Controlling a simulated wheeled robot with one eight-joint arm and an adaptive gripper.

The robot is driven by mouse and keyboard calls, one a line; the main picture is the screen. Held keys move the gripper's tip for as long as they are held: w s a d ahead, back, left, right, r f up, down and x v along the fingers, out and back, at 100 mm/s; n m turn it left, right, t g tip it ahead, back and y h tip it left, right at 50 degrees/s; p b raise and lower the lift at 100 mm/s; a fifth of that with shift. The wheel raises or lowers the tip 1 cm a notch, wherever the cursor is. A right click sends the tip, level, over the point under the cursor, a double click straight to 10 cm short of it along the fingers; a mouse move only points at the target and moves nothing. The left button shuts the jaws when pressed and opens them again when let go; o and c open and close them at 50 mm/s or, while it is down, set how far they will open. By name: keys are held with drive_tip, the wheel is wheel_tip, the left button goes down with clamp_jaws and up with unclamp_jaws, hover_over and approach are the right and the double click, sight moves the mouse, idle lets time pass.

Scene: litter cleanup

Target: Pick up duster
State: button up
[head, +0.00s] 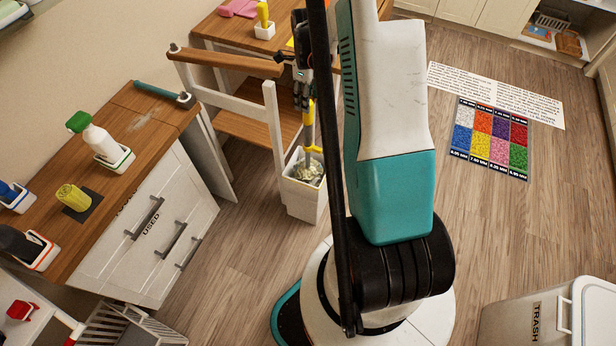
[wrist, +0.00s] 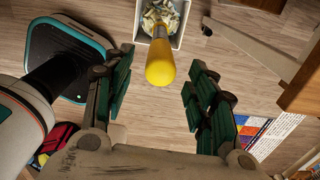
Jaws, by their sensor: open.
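The duster stands upright in a white bin (head: 303,200), with its yellow and grey handle (head: 309,135) pointing up and its pale fluffy head (head: 306,171) down in the bin. My gripper (head: 302,98) is above the bin, pointing down at the top of the handle. In the wrist view the rounded yellow handle end (wrist: 160,65) shows in the gap between my two open green-padded fingers, touching neither. The bin (wrist: 183,12) shows beyond it at the top. How deep the handle sits between the fingers is hard to tell.
A wooden rail (head: 225,61) and white-framed wooden shelf stand close beside the bin. A trash bin (head: 535,312) is at lower right. Floor around the colour chart (head: 490,140) is free.

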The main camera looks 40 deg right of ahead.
wheel_tip(320, 180, down, 6)
drive_tip(key=b, duration=0.3)
drive_tip(key=shift+d+r, duration=0.1)
drive_tip(key=shift+r, duration=0.15)
clamp_jaws()
